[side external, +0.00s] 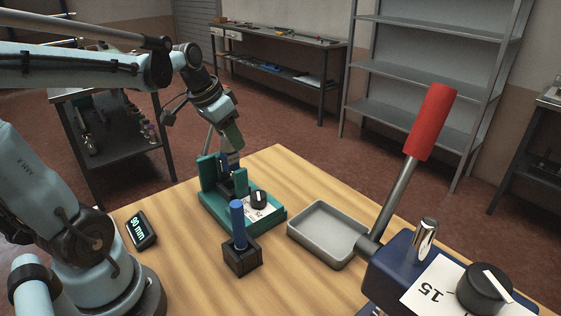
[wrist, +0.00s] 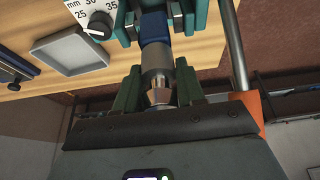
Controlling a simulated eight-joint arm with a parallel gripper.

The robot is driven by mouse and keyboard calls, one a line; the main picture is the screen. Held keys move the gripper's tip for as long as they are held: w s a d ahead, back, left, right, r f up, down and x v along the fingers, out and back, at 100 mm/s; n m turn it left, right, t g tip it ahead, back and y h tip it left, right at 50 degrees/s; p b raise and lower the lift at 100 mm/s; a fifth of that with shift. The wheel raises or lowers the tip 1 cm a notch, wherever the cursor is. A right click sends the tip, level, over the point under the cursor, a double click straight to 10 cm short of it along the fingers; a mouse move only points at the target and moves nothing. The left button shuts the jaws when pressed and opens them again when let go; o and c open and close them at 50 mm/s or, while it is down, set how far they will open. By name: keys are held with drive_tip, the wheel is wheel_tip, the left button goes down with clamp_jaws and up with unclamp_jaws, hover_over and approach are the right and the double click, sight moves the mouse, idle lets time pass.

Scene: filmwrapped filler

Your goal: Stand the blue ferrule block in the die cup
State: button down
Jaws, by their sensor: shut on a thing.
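My gripper (wrist: 158,85) is shut on the silver upper part of the blue ferrule block (wrist: 155,27), which has a copper-coloured band near the fingers. In the side view my gripper (side external: 231,150) reaches down over a teal fixture (side external: 262,216), and the blocklike blue end is between the fixture's upright posts. The lower end of the block is hidden by the posts, so I cannot tell whether it touches the base. I cannot tell for sure which part is the die cup.
A blue rod (side external: 237,222) stands in a dark square holder (side external: 243,262) in front of the fixture. A grey tray (side external: 300,236) lies to the right. A navy press (side external: 392,268) with a red-handled lever (side external: 432,122) stands further right. A display (side external: 141,231) reads 90 mm.

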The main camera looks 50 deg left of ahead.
sight(232, 151)
drive_tip(key=shift+f, duration=1.1)
drive_tip(key=shift+f, duration=1)
idle(0.6)
drive_tip(key=c, duration=0.7)
unclamp_jaws()
drive_tip(key=shift+o, duration=0.5)
drive_tip(key=v, duration=1.2)
